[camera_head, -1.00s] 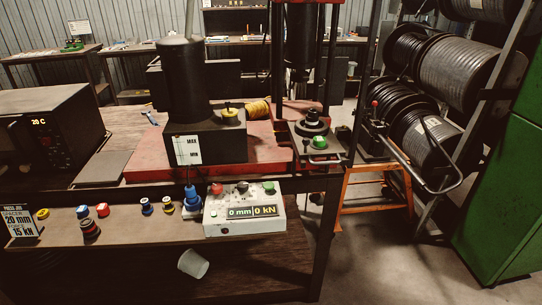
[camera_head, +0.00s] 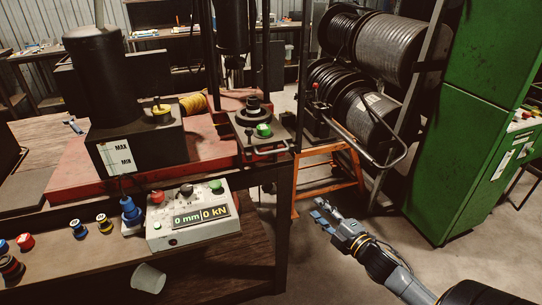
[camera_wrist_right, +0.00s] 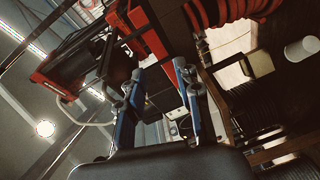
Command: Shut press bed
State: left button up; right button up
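The press bed (camera_head: 280,133) is a dark plate with a curved metal handle (camera_head: 268,151) at its front, below the black press head (camera_head: 233,28). It appears slid out toward me from between the dark uprights. A round black stepped part (camera_head: 252,107) and a green-topped piece (camera_head: 264,130) sit on it. My right gripper (camera_head: 318,210) is low over the floor, right of the bench and apart from the bed and handle. In the right wrist view its two blue fingers (camera_wrist_right: 160,75) are spread with nothing held between them. My left gripper is out of view.
An orange stand (camera_head: 325,180) with a long-handled device stands right of the bench, before hose reels (camera_head: 350,100). A green cabinet (camera_head: 470,130) is at right. Floor around my gripper is clear.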

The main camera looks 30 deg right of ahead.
aim_at(273, 152)
jog(key=a+r+n+t+y, duration=0.3)
jog(key=a+r+n+y, duration=0.15)
jog(key=r, duration=0.85)
pick_arm(q)
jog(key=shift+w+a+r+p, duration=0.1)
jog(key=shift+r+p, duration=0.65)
jog(key=shift+p, duration=0.05)
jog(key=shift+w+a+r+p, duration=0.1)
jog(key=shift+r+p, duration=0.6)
jog(key=shift+p, duration=0.1)
pick_arm(e)
jog(key=shift+n+g+h, duration=0.3)
jog(key=shift+n+h, duration=0.05)
jog(key=shift+h, duration=0.2)
jog(key=shift+a+x, duration=0.2)
jog(key=shift+x, duration=6.75)
grip_shut()
